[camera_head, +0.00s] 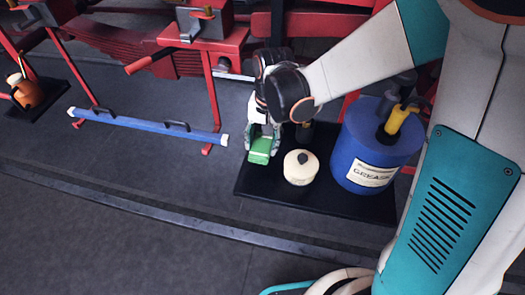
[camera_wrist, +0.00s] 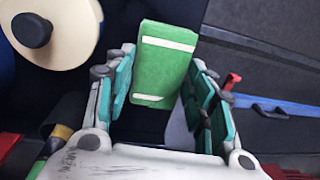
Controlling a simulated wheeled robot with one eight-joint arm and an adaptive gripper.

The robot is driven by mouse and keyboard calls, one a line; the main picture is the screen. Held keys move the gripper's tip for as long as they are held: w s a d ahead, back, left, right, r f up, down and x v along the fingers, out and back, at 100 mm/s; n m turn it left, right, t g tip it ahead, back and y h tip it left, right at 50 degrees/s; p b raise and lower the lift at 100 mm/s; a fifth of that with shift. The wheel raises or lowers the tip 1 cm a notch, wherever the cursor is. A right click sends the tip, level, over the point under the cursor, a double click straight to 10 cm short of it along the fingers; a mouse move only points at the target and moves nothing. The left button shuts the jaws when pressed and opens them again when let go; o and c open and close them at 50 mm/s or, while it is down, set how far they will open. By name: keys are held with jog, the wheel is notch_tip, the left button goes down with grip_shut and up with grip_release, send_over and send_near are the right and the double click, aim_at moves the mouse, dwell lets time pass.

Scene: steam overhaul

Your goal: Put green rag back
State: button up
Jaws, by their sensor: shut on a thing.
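The green rag (camera_head: 260,152) is a folded green block with pale stripes. It is at the tips of my gripper (camera_head: 262,138), over the back left part of the black mat (camera_head: 256,184). In the wrist view the rag (camera_wrist: 164,68) lies between the two teal-padded fingers of my gripper (camera_wrist: 162,85), which is shut on it. I cannot tell whether the rag touches the mat.
A cream round pot (camera_head: 300,167) with a dark knob stands just right of the rag. A blue grease drum (camera_head: 368,155) stands farther right. A blue bar (camera_head: 150,125) with black handles and red stands are left.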

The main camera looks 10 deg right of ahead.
aim_at(263, 145)
jog(key=shift+f+b, duration=1.25)
jog(key=shift+f, duration=0.75)
jog(key=shift+f, duration=0.1)
jog(key=o, duration=1.3)
jog(key=shift+r, duration=0.2)
jog(key=r+p, duration=0.1)
jog(key=r, duration=0.3)
jog(key=r+p, duration=0.1)
jog(key=r, duration=0.3)
jog(key=d+r+p, duration=0.1)
jog(key=r, duration=0.2)
jog(key=shift+r+p, duration=0.4)
